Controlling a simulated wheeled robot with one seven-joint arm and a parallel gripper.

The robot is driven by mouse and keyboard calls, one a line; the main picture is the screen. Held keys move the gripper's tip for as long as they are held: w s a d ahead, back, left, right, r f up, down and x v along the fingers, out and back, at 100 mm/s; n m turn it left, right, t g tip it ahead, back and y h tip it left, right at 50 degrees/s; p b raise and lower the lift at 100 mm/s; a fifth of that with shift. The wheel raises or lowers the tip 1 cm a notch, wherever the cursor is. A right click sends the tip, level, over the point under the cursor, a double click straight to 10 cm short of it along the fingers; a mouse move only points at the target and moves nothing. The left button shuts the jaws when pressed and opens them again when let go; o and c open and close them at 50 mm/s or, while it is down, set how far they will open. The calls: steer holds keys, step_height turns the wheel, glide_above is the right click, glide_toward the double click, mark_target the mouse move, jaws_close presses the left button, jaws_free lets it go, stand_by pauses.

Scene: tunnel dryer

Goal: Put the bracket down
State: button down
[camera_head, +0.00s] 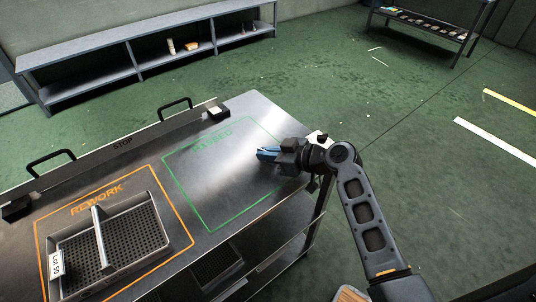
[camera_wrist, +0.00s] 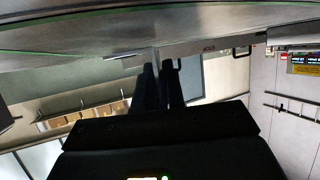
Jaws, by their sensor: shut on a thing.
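My gripper (camera_head: 278,154) is over the right part of the green-outlined area on the metal cart top (camera_head: 258,112). It points left and is shut on a small bluish piece, taken as the bracket (camera_head: 267,153). In the wrist view, the dark fingers of my gripper (camera_wrist: 160,75) close on a thin grey edge of the bracket (camera_wrist: 156,57). Most of the bracket is hidden by the fingers. It is low over the cart top; whether it touches the surface I cannot tell.
A grey divided tray (camera_head: 160,236) sits in the orange REWORK outline at the left. The green outline (camera_head: 180,187) is otherwise clear. A raised rail with black handles (camera_head: 175,103) runs along the far edge. A low shelf bench (camera_head: 135,38) stands beyond.

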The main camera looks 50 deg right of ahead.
steer(key=shift+f, duration=0.35)
steer(key=shift+f, duration=0.1)
steer(key=c, duration=1.2)
jaws_free()
steer(key=shift+c, duration=0.2)
steer(key=shift+r, duration=0.25)
steer(key=b+v, duration=0.1)
steer(key=v, duration=1.1)
steer(key=shift+f, duration=0.15)
